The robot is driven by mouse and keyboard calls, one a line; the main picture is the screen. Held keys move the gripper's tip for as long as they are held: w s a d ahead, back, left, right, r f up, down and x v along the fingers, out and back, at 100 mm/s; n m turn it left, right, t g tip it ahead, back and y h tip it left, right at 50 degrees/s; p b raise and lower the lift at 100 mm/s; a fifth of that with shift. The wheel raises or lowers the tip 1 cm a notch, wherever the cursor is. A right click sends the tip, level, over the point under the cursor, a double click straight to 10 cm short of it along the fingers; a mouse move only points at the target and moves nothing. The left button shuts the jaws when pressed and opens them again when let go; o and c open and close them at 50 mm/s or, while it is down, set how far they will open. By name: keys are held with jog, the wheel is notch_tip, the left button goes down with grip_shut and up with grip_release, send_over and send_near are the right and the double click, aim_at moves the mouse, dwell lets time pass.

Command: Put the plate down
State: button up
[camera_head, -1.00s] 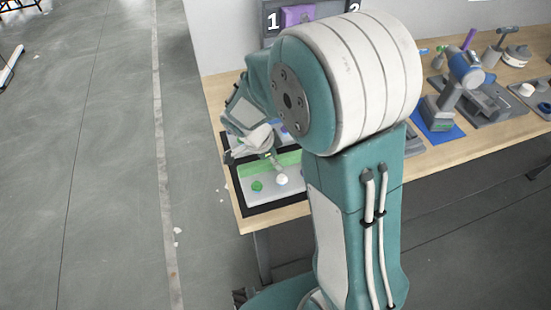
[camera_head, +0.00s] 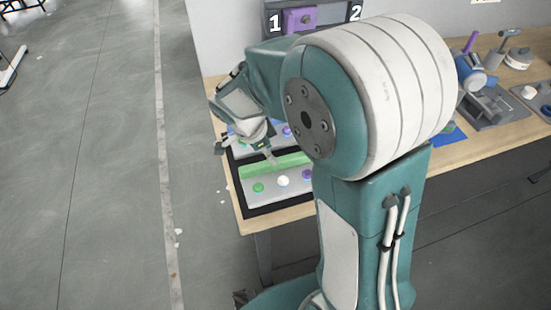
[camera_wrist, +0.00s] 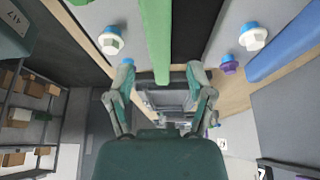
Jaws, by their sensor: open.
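A grey plate (camera_head: 266,197) with a green bar (camera_head: 285,163) along its back and green, white and purple knobs lies in a black-rimmed area at the table's left end. My gripper (camera_head: 246,151) is open and empty, above the back left of this plate. In the wrist view the green bar (camera_wrist: 156,35) runs up from between the open fingers of my gripper (camera_wrist: 163,70), apart from them. A second grey plate with a blue bar (camera_wrist: 285,50) shows at right there. My arm hides part of both plates in the head view.
The wooden table (camera_head: 490,141) carries a blue mat (camera_head: 447,137) and grey fixtures (camera_head: 492,107) to the right. A wall panel with a purple block (camera_head: 298,20) stands behind. Open floor lies left; shelves with boxes (camera_wrist: 30,115) show in the wrist view.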

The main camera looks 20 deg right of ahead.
jog(key=v, duration=0.6)
jog(key=shift+r, duration=0.1)
jog(key=s+d+r+n+t+y, duration=0.2)
jog(key=s+r+n, duration=0.2)
jog(key=s+n, duration=0.4)
jog(key=s+d+r+n+t+y, duration=0.2)
jog(key=s+r+n, duration=0.3)
jog(key=s+n, duration=0.3)
jog(key=shift+s+n+t+y, duration=0.3)
jog(key=shift+n+t, duration=0.5)
jog(key=shift+n, duration=0.2)
